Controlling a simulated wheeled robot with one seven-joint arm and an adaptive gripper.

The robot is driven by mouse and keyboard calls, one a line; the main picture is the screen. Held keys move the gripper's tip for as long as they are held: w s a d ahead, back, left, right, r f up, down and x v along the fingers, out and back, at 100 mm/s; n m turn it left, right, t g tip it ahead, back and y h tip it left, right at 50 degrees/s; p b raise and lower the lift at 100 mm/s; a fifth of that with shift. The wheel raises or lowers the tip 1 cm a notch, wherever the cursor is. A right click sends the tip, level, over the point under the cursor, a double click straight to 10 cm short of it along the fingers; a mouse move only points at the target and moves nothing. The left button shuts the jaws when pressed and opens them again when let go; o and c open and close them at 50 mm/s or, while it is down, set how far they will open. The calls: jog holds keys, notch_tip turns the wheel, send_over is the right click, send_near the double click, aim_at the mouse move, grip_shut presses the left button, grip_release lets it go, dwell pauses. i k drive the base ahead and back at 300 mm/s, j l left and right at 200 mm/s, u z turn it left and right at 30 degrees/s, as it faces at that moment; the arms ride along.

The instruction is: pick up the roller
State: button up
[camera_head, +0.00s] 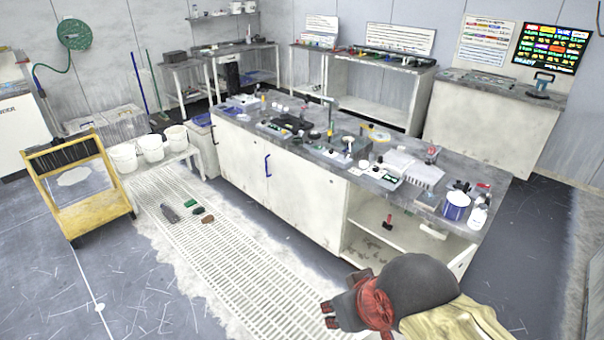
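I cannot tell for sure which object is the roller. A small red and black tool (388,222) lies on the shelf inside the open end of the long bench. A red-topped tool (432,154) stands on the bench top, and a dark tool with a blue handle (541,84) rests on the back right cabinet. My gripper (329,314) is at the bottom, in front of the open shelf, apart from all of these. Its dark, red-marked tips show close to each other, partly hidden by my wrist. I see nothing held.
The long bench (305,205) is crowded with small items. A pale slatted mat (235,265) runs along its front, with a few small objects on it. A yellow-framed cart (78,190) and white buckets (151,148) stand left. The front left floor is open.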

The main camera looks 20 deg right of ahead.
aim_at(386, 225)
jog(key=z, duration=1.45)
